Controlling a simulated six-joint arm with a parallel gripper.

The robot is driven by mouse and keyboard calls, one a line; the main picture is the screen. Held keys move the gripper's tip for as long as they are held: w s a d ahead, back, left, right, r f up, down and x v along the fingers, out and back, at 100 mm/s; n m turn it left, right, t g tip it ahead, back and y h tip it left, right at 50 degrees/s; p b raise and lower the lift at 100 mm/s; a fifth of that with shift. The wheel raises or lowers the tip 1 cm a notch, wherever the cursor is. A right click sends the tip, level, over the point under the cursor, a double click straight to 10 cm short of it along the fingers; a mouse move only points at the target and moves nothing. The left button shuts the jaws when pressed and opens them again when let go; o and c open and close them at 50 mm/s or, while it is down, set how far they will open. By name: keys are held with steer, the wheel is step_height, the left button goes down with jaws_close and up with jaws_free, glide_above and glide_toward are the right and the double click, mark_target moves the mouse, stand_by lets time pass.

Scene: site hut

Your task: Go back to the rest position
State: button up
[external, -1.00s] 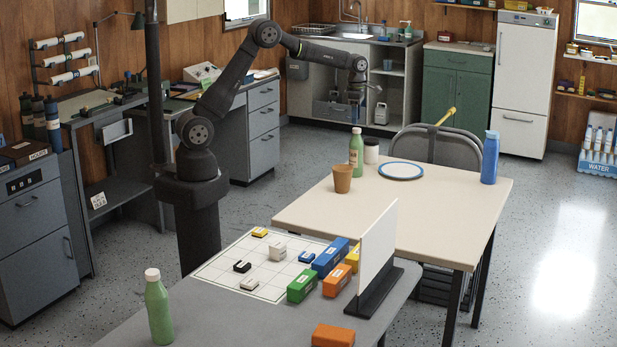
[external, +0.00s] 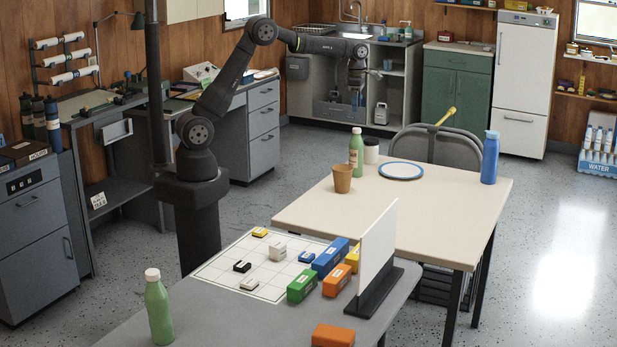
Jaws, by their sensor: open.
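My gripper (external: 357,97) is at the end of my raised, outstretched arm, in front of the sink cabinet in the picture. It is small here and looks open, with nothing seen between its fingers. It hangs above and beyond the far edge of the beige table (external: 440,222), clear of everything on it.
On the beige table stand a brown cup (external: 342,179), a green bottle (external: 356,153), a blue-rimmed plate (external: 401,170) and a blue bottle (external: 490,158). The grey table holds a white grid board (external: 225,276), several colored blocks and an upright white panel (external: 376,245).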

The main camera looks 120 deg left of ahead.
step_height(320, 180, down, 10)
steer(key=shift+f, duration=0.25)
steer(key=shift+r, duration=2)
